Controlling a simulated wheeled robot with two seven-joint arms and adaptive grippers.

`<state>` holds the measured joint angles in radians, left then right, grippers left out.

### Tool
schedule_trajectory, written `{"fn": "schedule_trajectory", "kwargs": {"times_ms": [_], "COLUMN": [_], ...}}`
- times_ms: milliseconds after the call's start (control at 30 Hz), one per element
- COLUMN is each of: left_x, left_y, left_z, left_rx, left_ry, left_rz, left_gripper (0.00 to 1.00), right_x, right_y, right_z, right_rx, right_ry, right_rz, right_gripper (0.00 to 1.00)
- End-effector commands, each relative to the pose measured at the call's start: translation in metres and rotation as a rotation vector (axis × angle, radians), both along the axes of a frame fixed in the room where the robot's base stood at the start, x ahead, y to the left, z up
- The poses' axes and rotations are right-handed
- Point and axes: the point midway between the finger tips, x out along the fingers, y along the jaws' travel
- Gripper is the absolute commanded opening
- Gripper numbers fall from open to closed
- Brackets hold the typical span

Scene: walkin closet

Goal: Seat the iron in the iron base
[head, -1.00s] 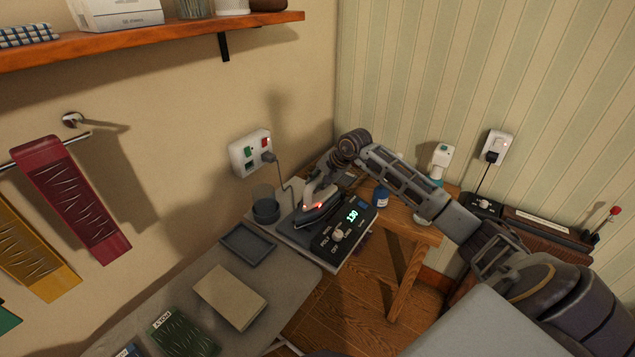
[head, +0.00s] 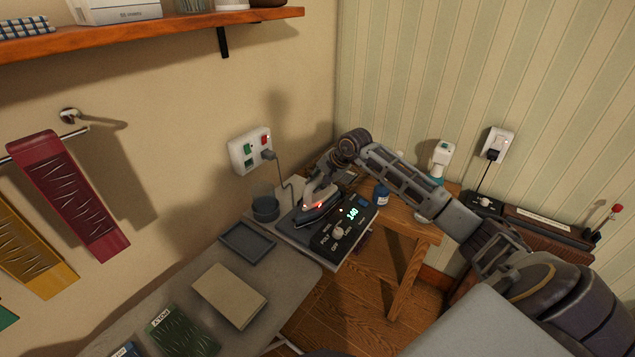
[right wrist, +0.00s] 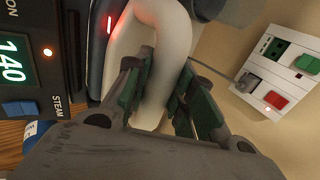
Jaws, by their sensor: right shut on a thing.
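The iron (head: 312,208) has a pale handle (right wrist: 162,65), a dark body and a lit red light. It is at the dark iron base (head: 338,238), over the left part of it. I cannot tell if its sole is fully down in the base. The base's panel has a knob and a green display reading 140. My right gripper (head: 328,182) is shut on the iron's handle, with green-padded fingers (right wrist: 160,98) on both sides of it in the right wrist view. My left gripper is not in view.
A wall socket (head: 250,150) with a plugged cord is behind the iron. A dark cup (head: 265,208) and a grey tray (head: 247,241) are left of the base. A beige block (head: 229,295) lies on the ironing board. A blue bottle (head: 382,197) stands to the right.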

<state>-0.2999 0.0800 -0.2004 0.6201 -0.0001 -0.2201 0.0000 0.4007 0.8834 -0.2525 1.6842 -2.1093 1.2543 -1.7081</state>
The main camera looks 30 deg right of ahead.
Motion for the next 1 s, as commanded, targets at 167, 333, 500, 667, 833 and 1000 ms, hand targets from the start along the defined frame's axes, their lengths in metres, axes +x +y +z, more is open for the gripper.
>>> {"fn": "schedule_trajectory", "kwargs": {"times_ms": [167, 333, 500, 667, 833, 1000], "left_x": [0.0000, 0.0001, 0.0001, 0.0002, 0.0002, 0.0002], "left_y": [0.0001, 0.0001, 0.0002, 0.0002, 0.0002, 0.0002], "left_z": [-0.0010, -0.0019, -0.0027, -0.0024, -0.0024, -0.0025], "left_rx": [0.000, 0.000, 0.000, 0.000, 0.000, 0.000], "left_ry": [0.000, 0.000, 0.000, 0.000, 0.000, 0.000], "left_rz": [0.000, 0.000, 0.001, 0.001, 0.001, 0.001], "left_gripper": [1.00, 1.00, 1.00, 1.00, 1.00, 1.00], "right_x": [0.0013, 0.0014, 0.0014, 0.0013, 0.0008, 0.0004], "right_y": [-0.0002, -0.0001, -0.0001, 0.0000, 0.0000, 0.0000], "right_z": [0.0029, 0.0025, 0.0021, 0.0022, 0.0007, -0.0004], "right_rx": [0.001, 0.001, 0.001, 0.001, 0.000, 0.001], "right_ry": [-0.007, -0.007, -0.007, -0.007, -0.004, -0.002], "right_rz": [0.000, 0.000, 0.000, 0.000, 0.000, 0.000], "right_gripper": [0.00, 0.00, 0.00, 0.32, 0.49, 0.49]}}
